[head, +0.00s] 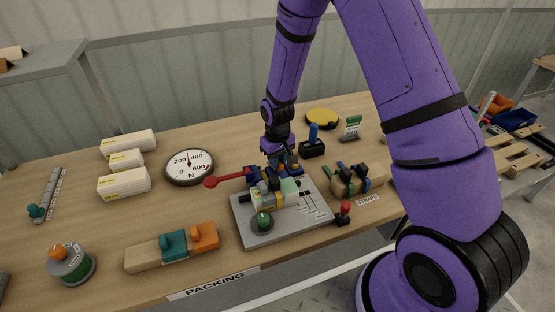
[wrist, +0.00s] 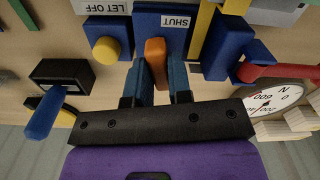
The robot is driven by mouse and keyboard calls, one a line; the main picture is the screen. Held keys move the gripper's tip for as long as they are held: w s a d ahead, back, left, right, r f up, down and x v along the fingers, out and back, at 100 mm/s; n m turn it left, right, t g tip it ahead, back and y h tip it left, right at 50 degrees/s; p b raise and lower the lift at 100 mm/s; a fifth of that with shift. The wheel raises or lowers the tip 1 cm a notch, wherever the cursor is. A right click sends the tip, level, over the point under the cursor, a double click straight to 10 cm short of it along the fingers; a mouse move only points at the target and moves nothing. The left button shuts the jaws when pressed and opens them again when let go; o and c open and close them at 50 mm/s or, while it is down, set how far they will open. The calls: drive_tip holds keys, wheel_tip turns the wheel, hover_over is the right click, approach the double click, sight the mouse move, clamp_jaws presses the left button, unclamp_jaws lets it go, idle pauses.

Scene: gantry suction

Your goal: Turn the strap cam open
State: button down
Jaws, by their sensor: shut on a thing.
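The strap cam appears as an orange lever (wrist: 155,48) on a blue block (wrist: 177,22) marked SHUT in the wrist view. My gripper (wrist: 158,78) has one blue finger on each side of the lever and is shut on it. The lever's lower end is partly hidden between the fingers. A blue block with a yellow button (wrist: 106,50), marked LET OFF, stands just left of it. In the head view my gripper (head: 279,160) reaches down at the back of the grey fixture plate (head: 245,229), and the cam is mostly hidden there.
A red-knobbed lever (head: 228,178) and a round force dial (head: 190,167) stand left of the gripper. A blue-handled black block (head: 312,148) is behind right. White boxes (head: 124,183) are at left.

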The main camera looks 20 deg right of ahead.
drive_tip(key=shift+m, duration=1.2)
drive_tip(key=c, duration=1)
unclamp_jaws()
drive_tip(key=shift+c, duration=0.2)
wheel_tip(320, 180, up, 11)
drive_tip(key=shift+f, duration=0.1)
